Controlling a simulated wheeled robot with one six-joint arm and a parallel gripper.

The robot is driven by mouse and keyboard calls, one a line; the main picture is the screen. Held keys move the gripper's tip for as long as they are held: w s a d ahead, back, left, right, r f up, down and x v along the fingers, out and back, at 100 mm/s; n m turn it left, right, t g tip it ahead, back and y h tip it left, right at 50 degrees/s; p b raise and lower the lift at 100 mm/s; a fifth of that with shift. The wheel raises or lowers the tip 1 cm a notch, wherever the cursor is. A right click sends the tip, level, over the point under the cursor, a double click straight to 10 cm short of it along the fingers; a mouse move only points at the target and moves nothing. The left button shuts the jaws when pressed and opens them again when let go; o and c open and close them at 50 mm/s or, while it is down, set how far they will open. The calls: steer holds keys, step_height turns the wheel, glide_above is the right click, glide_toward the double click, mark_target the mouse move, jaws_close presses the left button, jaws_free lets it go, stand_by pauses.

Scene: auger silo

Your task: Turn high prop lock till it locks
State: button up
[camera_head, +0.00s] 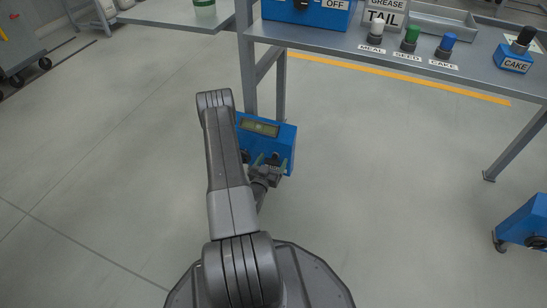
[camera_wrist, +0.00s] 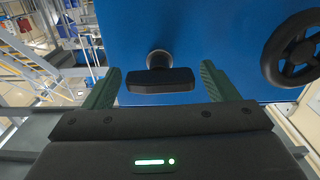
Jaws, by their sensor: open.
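A black T-shaped handle (camera_wrist: 160,80) on a short round shaft sticks out of a blue panel (camera_wrist: 225,30) in the wrist view. Its crossbar lies level. No label shows on it, so I cannot tell by name that it is the high prop lock. My gripper (camera_wrist: 161,85) is open, with one green finger on each side of the handle and a visible gap to each crossbar end. In the head view my gripper (camera_head: 268,168) is at the front of the blue box (camera_head: 282,138), and the handle is mostly hidden there.
A black handwheel (camera_wrist: 291,48) sits on the same panel, close to the right finger. In the head view the box has a small display (camera_head: 260,128) and stands by a leg of the grey bench (camera_head: 425,68). Open floor (camera_head: 110,170) lies to the left.

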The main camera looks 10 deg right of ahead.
steer(key=shift+c, duration=0.2)
steer(key=c, duration=1)
steer(key=shift+o, duration=0.2)
steer(key=shift+m, duration=0.4)
steer(key=o, duration=1)
